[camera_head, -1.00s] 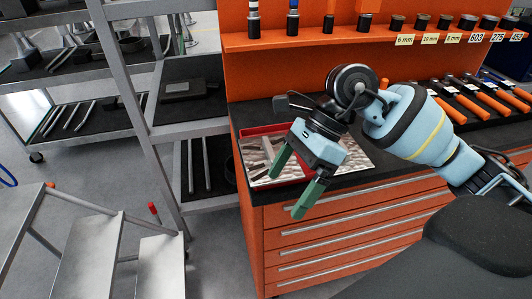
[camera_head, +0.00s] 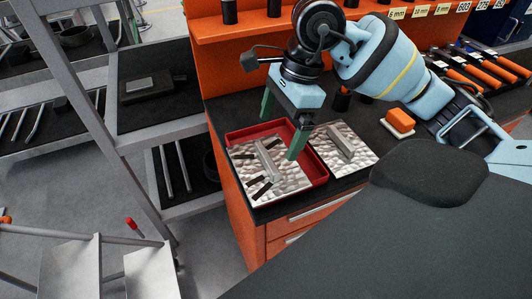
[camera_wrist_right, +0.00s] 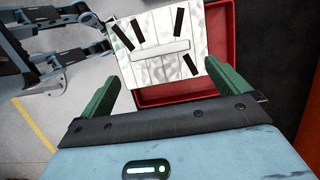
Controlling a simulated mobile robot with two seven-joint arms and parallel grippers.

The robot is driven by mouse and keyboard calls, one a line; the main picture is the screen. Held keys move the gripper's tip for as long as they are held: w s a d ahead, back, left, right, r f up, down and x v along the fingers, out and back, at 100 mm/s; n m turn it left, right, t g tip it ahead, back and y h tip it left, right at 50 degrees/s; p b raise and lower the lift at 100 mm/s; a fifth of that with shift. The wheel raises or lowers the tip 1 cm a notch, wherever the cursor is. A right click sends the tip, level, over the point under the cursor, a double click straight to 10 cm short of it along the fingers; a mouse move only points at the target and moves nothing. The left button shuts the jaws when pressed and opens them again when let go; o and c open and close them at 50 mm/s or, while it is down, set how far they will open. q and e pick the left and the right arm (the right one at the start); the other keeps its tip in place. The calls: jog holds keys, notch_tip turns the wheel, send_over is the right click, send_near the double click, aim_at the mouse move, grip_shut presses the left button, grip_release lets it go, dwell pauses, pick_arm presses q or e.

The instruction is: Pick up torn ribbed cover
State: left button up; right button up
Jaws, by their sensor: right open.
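A silver dimpled cover (camera_head: 285,181) with a raised rib and several black slits, which look like tears, lies in a red tray (camera_head: 322,172) on the black worktop. It overlaps the tray's near left edge. My right gripper (camera_head: 279,138) is open above it, its green fingers pointing down. In the right wrist view the cover (camera_wrist_right: 143,68) lies ahead of and between the two open fingers (camera_wrist_right: 162,72), with nothing held. A second silver ribbed plate (camera_head: 357,157), without visible black slits, lies right of the tray. My left gripper is not in view.
An orange block (camera_head: 399,121) stands on the worktop right of the plates. The orange back panel (camera_head: 225,85) and its shelf (camera_head: 330,22) rise behind my right arm.

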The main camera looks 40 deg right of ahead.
aim_at(267, 156)
jog(key=shift+a+f, duration=0.15)
jog(key=shift+f, duration=0.35)
jog(key=shift+w+f, duration=0.1)
jog(key=shift+w, duration=0.05)
jog(key=shift+f, duration=0.1)
jog(key=shift+a+f, duration=0.25)
jog(key=x, duration=0.3)
jog(key=shift+a+f, duration=0.15)
jog(key=shift+a, duration=0.1)
jog(key=shift+f, duration=0.45)
jog(key=shift+a, duration=0.1)
jog(key=shift+c, duration=0.9)
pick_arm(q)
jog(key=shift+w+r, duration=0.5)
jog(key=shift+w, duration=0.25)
pick_arm(e)
jog(key=c, duration=0.7)
jog(key=shift+o, duration=0.2)
jog(key=shift+r, duration=0.2)
